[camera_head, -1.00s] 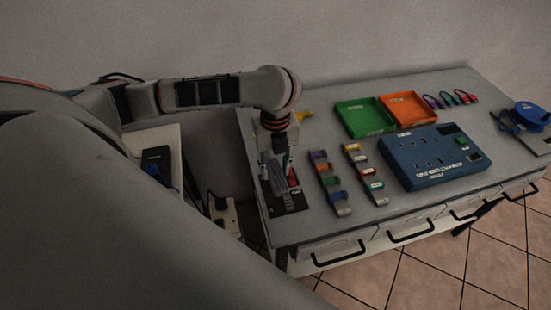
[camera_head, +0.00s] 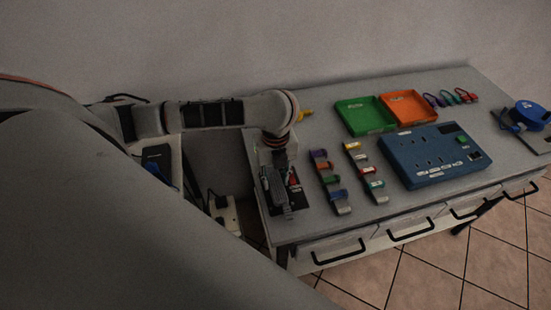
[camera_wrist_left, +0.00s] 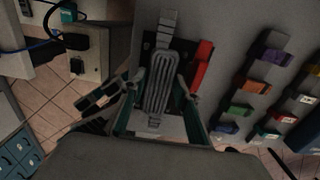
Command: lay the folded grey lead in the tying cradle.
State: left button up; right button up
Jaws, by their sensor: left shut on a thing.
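The folded grey lead (camera_wrist_left: 160,82) is a narrow bundle of parallel strands between the fingers of my left gripper (camera_wrist_left: 158,100) in the left wrist view. My left gripper (camera_head: 275,186) is shut on it, over the left end of the table in the head view. The lead hangs over a black board (camera_head: 295,198) with a red part (camera_wrist_left: 202,66) beside it. A grey stepped piece (camera_wrist_left: 165,28) shows beyond the lead's far end; I cannot tell if it is part of the tying cradle. The lead and gripper hide much of the board, and contact is unclear. My right gripper is out of view.
Two rows of coloured clips (camera_head: 330,180) (camera_head: 364,172) stand right of the board. Farther right are a blue socket box (camera_head: 430,157), a green tray (camera_head: 365,116) and an orange tray (camera_head: 408,109). Power strips and cables (camera_head: 222,210) lie left of the table.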

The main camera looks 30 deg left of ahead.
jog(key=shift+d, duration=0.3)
pick_arm(q)
jog(key=shift+f, duration=0.45)
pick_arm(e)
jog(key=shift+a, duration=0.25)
pick_arm(q)
jog(key=o, duration=1.2)
jog(key=shift+o, duration=0.2)
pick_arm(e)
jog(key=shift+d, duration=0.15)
